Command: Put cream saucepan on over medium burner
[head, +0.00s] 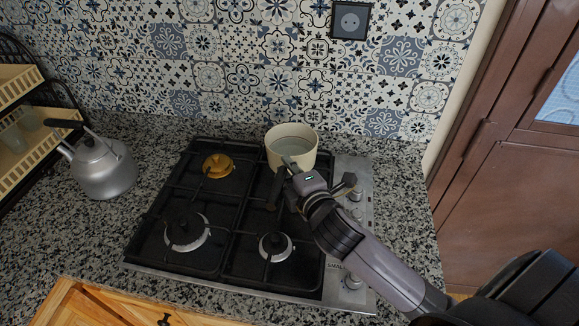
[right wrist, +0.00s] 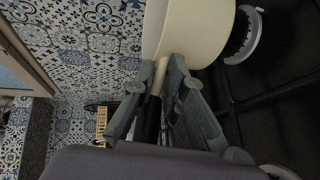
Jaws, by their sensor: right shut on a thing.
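The cream saucepan (head: 292,149) is over the back right part of the black gas hob (head: 232,215), open side up. It also shows in the right wrist view (right wrist: 195,32), where a silver burner ring (right wrist: 249,36) sticks out beside it. I cannot tell whether the pan touches the grate. My right gripper (head: 287,178) is shut on the pan's handle, and its fingers show around the handle in the right wrist view (right wrist: 160,95). Other burners are front left (head: 187,232), front right (head: 275,246) and back left, the last with a brass-coloured cap (head: 217,165). My left gripper is not in view.
A grey kettle (head: 103,172) stands on the granite counter left of the hob. A dark rack with cream shelves (head: 18,88) is at the far left. The tiled wall (head: 225,60) rises close behind the pan. Control knobs (head: 354,282) line the hob's right edge.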

